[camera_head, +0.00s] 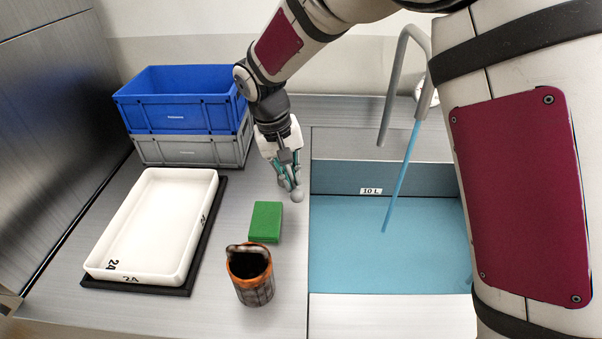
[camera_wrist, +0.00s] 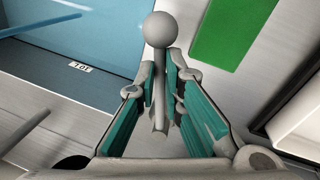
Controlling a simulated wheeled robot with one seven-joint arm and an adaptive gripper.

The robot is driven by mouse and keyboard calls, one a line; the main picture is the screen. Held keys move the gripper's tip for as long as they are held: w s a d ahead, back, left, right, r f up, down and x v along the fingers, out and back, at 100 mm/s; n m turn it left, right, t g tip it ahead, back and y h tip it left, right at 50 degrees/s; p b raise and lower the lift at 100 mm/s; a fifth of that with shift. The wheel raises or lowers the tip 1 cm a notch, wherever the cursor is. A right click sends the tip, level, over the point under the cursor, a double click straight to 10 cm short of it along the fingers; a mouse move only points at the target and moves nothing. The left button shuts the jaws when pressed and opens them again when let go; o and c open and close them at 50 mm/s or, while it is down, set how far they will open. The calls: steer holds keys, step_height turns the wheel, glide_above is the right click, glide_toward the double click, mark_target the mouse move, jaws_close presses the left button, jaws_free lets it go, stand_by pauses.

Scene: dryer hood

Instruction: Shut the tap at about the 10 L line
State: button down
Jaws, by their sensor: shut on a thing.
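My gripper (camera_head: 287,180) is shut on a grey lever with a round ball knob (camera_head: 297,194), left of the basin's rim. In the wrist view the teal-padded fingers (camera_wrist: 160,108) stand on both sides of the lever's stem, and the knob (camera_wrist: 157,29) sticks out beyond the fingertips. The grey tap spout (camera_head: 403,45) arches over the basin, and a blue stream (camera_head: 402,170) falls from it into the water. The blue water (camera_head: 345,250) reaches about the bottom edge of the 10 L label (camera_head: 371,191) on the back wall. The lever's base is hidden.
A green block (camera_head: 266,221) and an orange-rimmed dark cup (camera_head: 250,274) stand on the counter just in front of my gripper. A white tray (camera_head: 150,225) lies on a black base at left. Blue (camera_head: 180,100) and grey (camera_head: 190,151) crates are stacked behind.

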steer(key=shift+s+a+f+m+g, duration=0.1)
steer(key=shift+s+a+m+g, duration=0.1)
steer(key=shift+a+m, duration=0.55)
steer(key=shift+s+a+m+g, duration=0.1)
steer(key=shift+a+m+g, duration=0.1)
steer(key=shift+a+m, duration=0.55)
steer(key=shift+d, duration=0.15)
steer(key=c, duration=1.7)
jaws_free()
steer(key=shift+w, duration=0.1)
steer(key=shift+r, duration=0.4)
steer(key=r, duration=0.3)
steer(key=a+r, duration=0.1)
steer(key=r, duration=0.3)
steer(key=a+r, duration=0.1)
steer(key=r, duration=0.3)
steer(key=shift+a, duration=0.25)
